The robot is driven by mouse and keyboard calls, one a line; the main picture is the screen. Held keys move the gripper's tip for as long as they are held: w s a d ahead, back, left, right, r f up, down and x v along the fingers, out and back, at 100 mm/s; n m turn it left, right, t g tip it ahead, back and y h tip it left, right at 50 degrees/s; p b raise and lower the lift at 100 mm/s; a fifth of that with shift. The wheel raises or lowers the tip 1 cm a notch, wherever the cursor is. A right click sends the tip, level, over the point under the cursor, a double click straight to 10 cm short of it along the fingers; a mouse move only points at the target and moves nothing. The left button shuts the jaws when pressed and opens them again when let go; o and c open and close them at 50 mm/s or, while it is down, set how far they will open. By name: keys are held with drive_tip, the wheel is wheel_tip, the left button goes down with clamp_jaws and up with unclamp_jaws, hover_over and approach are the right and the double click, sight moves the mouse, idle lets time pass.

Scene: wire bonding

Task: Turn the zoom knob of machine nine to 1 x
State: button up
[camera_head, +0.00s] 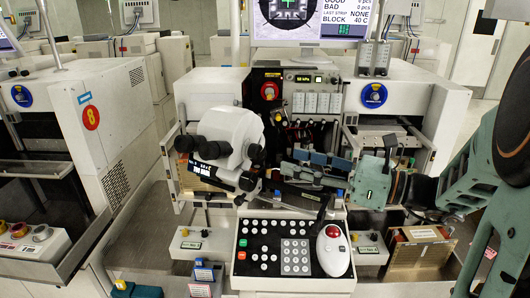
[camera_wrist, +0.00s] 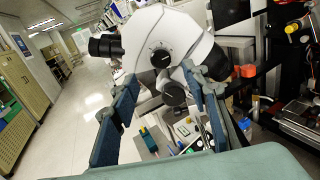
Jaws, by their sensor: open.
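The machine in the middle carries a white microscope (camera_head: 232,132) with black eyepieces. A dark knob (camera_head: 255,150) shows on its right side. In the wrist view the microscope head (camera_wrist: 175,35) fills the upper middle, with a round dark knob (camera_wrist: 161,57) on its side and a dark cylindrical part (camera_wrist: 173,92) below it. I cannot read any zoom marks. My gripper (camera_head: 283,168) comes in from the right, to the right of the microscope. In the wrist view my gripper (camera_wrist: 160,74) is open, its blue fingers spread either side of the knob's line. No contact is clear.
A monitor (camera_head: 313,20) stands above the machine. A keypad panel (camera_head: 280,256) with a red trackball (camera_head: 332,236) is at the front. Another machine marked 8 (camera_head: 91,117) stands left. Machine parts crowd the space right of the microscope; the aisle floor (camera_wrist: 75,75) is clear.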

sight(260, 153)
drive_tip(key=x, duration=0.8)
drive_tip(key=shift+w+a+p, duration=0.1)
drive_tip(key=shift+p, duration=0.2)
clamp_jaws()
drive_tip(key=shift+f, duration=0.1)
